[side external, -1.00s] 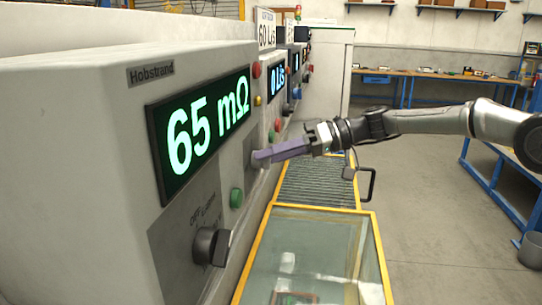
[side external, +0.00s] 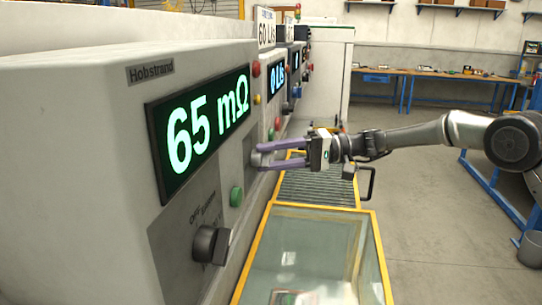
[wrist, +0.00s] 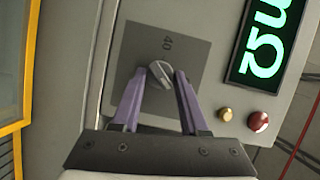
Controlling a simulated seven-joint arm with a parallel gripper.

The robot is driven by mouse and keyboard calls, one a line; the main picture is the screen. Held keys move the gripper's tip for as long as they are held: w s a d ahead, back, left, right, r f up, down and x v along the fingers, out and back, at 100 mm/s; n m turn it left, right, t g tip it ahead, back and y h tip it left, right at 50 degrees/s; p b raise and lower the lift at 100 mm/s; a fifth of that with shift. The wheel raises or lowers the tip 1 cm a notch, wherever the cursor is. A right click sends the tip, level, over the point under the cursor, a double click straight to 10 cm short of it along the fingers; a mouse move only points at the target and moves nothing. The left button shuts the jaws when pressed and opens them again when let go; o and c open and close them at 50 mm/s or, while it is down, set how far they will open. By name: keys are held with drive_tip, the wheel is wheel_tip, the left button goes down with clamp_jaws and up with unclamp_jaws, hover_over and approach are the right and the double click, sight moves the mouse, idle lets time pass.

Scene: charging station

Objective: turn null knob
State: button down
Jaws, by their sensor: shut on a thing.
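The null knob (wrist: 160,73) is a round grey dial on a dark grey plate (wrist: 185,48) marked "40", at the middle of the wrist view. My gripper (side external: 262,158) has long purple fingers. They reach to the panel and are shut on the knob, one finger on each side of it. In the side view the knob is mostly hidden between the fingertips. The green display (side external: 203,128) on the same panel reads "65 mΩ".
A black selector knob (side external: 208,244) and a green button (side external: 236,196) are lower on the panel. A yellow-framed glass case (side external: 376,255) and a roller conveyor (side external: 318,187) lie beside it. A red button (wrist: 258,121) is near the knob's plate.

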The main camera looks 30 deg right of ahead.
drive_tip(key=shift+f+m+y, duration=0.1)
drive_tip(key=shift+m+y, duration=0.3)
drive_tip(key=shift+m, duration=0.6)
drive_tip(key=shift+c, duration=2.1)
unclamp_jaws()
drive_tip(key=v, duration=1.4)
drive_tip(key=shift+a+f, duration=0.1)
